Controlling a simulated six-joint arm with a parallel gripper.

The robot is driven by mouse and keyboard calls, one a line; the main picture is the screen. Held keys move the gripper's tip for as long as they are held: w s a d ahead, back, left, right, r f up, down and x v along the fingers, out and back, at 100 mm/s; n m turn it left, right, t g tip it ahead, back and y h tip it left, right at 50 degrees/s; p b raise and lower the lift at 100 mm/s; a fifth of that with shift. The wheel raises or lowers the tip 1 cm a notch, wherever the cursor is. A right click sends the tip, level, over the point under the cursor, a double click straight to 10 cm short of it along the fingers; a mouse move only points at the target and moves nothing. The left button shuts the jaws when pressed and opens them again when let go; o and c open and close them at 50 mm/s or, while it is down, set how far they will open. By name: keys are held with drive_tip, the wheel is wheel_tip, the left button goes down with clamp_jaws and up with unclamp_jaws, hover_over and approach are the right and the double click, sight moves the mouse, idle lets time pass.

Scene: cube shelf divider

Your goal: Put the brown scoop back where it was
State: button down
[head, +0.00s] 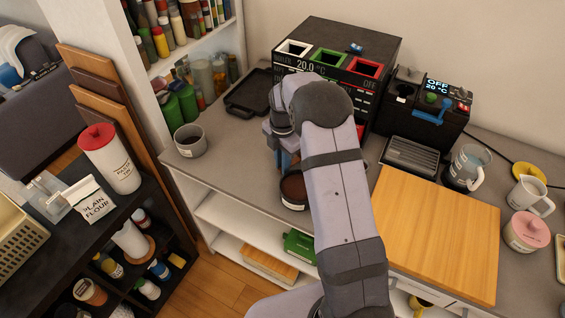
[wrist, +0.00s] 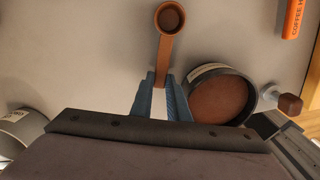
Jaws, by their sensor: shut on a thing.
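The brown scoop (wrist: 165,45) shows in the wrist view, with its round cup at the top and its handle running down to the fingertips. My gripper (wrist: 159,82) is shut on the end of the handle with its blue fingers. In the head view my gripper (head: 285,160) points down over the counter, and my arm hides the scoop. A dark round canister with brown contents (head: 294,190) stands open just below the gripper. In the wrist view this canister (wrist: 222,98) is to the right of the fingers, and the scoop is outside its rim.
A grey cup (head: 190,141) stands on the counter at left. A black tray (head: 248,92) and a black machine with coloured openings (head: 335,60) are behind. A wooden board (head: 440,230) lies at right. The wrist view shows an orange labelled cylinder (wrist: 293,18) and a small brown knob (wrist: 290,103).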

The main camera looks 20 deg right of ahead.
drive_tip(key=shift+f, duration=0.2)
drive_tip(key=c, duration=1.7)
unclamp_jaws()
drive_tip(key=shift+r, duration=0.15)
wheel_tip(320, 180, up, 12)
drive_tip(key=b, duration=0.3)
drive_tip(key=shift+r, duration=0.1)
